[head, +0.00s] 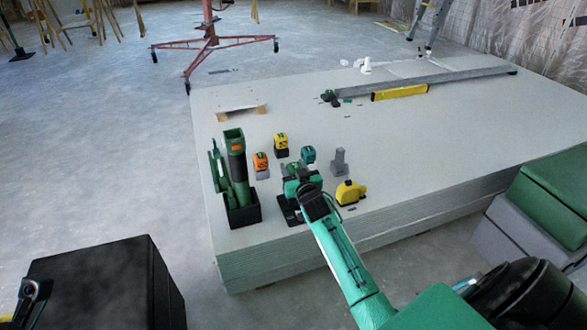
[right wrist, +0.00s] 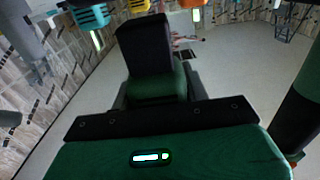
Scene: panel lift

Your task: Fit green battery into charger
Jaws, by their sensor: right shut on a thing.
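My right gripper (head: 298,184) reaches over the front of the white panel stack and is shut on the green battery. In the right wrist view the battery shows as a green body (right wrist: 158,86) with a black block (right wrist: 143,45) beyond it. The black charger (head: 289,211) lies on the panels just under the gripper, partly covered by it. The battery is at or just above the charger; I cannot tell whether they touch. My left gripper is not in view.
An orange battery (head: 261,161), a yellow one (head: 280,143) and a teal one (head: 308,155) stand close behind. A grey post (head: 340,161) and yellow tape measure (head: 351,191) are to the right. A green tool in a black holder (head: 244,214) stands left. The panel stack (head: 440,140) is clear farther right.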

